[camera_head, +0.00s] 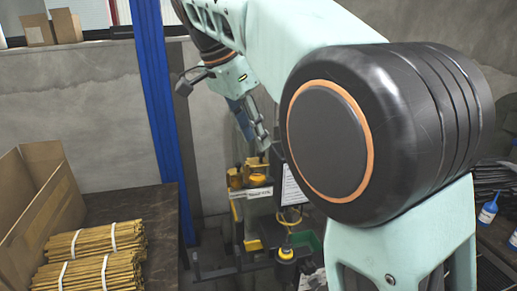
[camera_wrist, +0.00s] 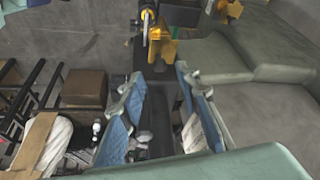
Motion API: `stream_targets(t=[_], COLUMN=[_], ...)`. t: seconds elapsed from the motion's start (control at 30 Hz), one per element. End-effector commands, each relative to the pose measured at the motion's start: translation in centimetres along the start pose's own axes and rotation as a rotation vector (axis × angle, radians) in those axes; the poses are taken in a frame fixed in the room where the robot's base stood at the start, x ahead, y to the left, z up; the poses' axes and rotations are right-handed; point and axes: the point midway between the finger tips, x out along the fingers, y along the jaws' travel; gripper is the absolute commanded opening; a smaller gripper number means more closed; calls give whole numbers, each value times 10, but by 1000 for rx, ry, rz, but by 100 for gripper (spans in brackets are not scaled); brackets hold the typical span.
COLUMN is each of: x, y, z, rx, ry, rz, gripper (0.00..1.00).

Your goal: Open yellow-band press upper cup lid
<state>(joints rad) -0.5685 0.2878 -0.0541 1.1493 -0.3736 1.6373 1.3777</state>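The press (camera_head: 237,207) stands beyond my arm in the head view, with yellow parts and a white label. A yellow upper cup (camera_head: 257,181) sits just above the label, and it looks closed; a band on it is too small to tell. In the wrist view, yellow press parts (camera_wrist: 158,48) show at the top, beyond the fingertips. My gripper (camera_wrist: 160,75) is open, with its two blue fingers spread and nothing between them. In the head view my gripper (camera_head: 258,136) points down, above the upper cup and apart from it. My arm hides the press's right side.
A lower yellow cup (camera_head: 286,254) hangs at the press's front, near a green tray (camera_head: 306,243). A table at left holds a cardboard box (camera_head: 32,205) and bundled rods (camera_head: 95,240). A blue post (camera_head: 158,110) stands behind. Bottles (camera_head: 489,208) are at right.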

Motion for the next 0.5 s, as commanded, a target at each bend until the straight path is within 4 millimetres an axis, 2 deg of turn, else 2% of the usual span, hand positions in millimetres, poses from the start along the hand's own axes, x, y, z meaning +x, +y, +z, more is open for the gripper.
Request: stream_targets(t=[0.03,0.2,0.5], x=[9,29,38], y=[1,0,0], z=[0,0,0], rx=[1,1,0], ry=[-1,-1,0], rz=[2,0,-2], gripper=[30,30,30])
